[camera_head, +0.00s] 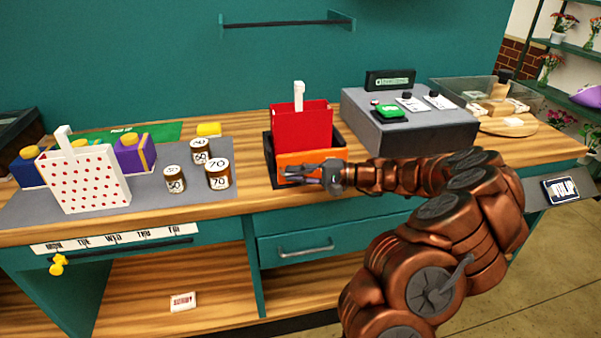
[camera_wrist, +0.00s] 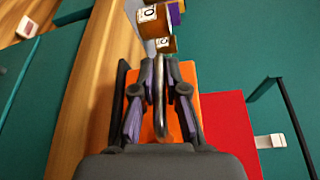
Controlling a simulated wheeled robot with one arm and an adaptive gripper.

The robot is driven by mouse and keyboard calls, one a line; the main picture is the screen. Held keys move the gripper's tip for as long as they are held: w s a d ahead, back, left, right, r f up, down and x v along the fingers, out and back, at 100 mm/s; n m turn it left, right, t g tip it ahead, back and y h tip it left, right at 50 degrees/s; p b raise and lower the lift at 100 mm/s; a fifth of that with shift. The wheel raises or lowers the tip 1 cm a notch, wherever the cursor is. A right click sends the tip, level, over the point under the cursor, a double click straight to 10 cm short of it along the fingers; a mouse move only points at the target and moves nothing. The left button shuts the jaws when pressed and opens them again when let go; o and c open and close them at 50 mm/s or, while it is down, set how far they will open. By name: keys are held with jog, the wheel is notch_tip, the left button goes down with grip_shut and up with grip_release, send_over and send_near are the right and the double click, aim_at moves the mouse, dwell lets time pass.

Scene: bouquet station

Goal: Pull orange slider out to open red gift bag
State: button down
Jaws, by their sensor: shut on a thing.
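The red gift bag (camera_head: 301,127) stands upright in a black holder (camera_head: 338,138) on the wooden counter, with a white handle on top. The orange slider (camera_head: 296,158) is at the bag's front, low in the holder. My gripper (camera_head: 298,174) is in front of the slider. In the wrist view my gripper (camera_wrist: 159,72) is shut on a thin grey bar, the slider handle (camera_wrist: 159,105), over the orange slider (camera_wrist: 184,92). The red bag (camera_wrist: 228,130) lies beyond it. The gripper and wrist hide part of the slider's front.
A grey register (camera_head: 412,128) is to the right. Between mat and holder is a strip of bare counter. A drawer (camera_head: 320,237) sits below.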

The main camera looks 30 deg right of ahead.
jog(key=c, duration=1.2)
grip_release()
jog(key=v, duration=1.2)
